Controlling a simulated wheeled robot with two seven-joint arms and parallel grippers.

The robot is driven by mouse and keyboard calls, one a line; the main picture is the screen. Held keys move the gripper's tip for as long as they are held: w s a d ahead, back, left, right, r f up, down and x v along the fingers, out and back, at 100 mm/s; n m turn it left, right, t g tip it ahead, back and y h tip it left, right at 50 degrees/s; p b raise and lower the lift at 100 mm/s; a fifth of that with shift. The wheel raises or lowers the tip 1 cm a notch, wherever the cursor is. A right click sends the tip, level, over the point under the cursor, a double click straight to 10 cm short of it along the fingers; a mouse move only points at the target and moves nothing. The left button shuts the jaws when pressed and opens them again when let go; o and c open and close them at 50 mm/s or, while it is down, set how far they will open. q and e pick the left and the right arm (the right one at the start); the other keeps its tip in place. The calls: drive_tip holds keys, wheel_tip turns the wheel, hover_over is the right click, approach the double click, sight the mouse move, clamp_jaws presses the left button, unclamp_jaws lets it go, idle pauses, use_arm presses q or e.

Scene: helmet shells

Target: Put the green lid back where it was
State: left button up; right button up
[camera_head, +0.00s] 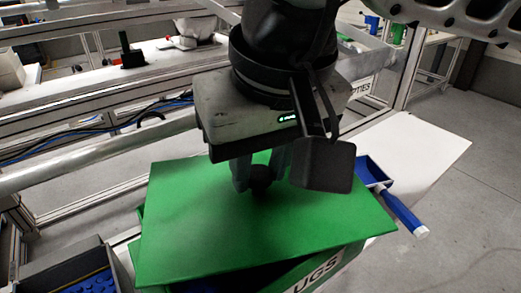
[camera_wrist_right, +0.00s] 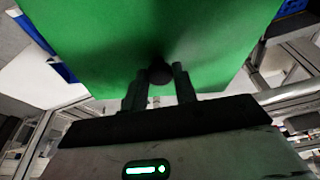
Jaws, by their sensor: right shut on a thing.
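The green lid (camera_head: 200,220) is a flat panel with a dark round knob (camera_head: 262,178) in its middle. My right gripper (camera_head: 262,175) is shut on the knob, and the lid hangs below it. The right wrist view shows the fingers (camera_wrist_right: 160,85) on both sides of the knob (camera_wrist_right: 160,71), with the green lid (camera_wrist_right: 110,40) beyond. My left gripper is not in view.
A blue scoop or brush with a white-tipped handle (camera_head: 402,210) lies to the right of the box on a white surface (camera_head: 415,155). A bin with blue parts (camera_head: 90,284) stands at the lower left. Metal frame rails (camera_head: 90,157) run behind the box.

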sight(274, 216)
drive_tip(key=shift+f+b, duration=0.6)
drive_tip(key=shift+b, duration=0.15)
drive_tip(key=o, duration=1)
drive_tip(key=shift+r, duration=0.2)
drive_tip(key=shift+r+p, duration=0.35)
drive_tip(key=shift+p, duration=0.2)
drive_tip(key=p+v, duration=0.1)
drive_tip(key=v, duration=1.1)
drive_tip(key=shift+w+r, duration=0.1)
drive_tip(key=shift+r, duration=0.05)
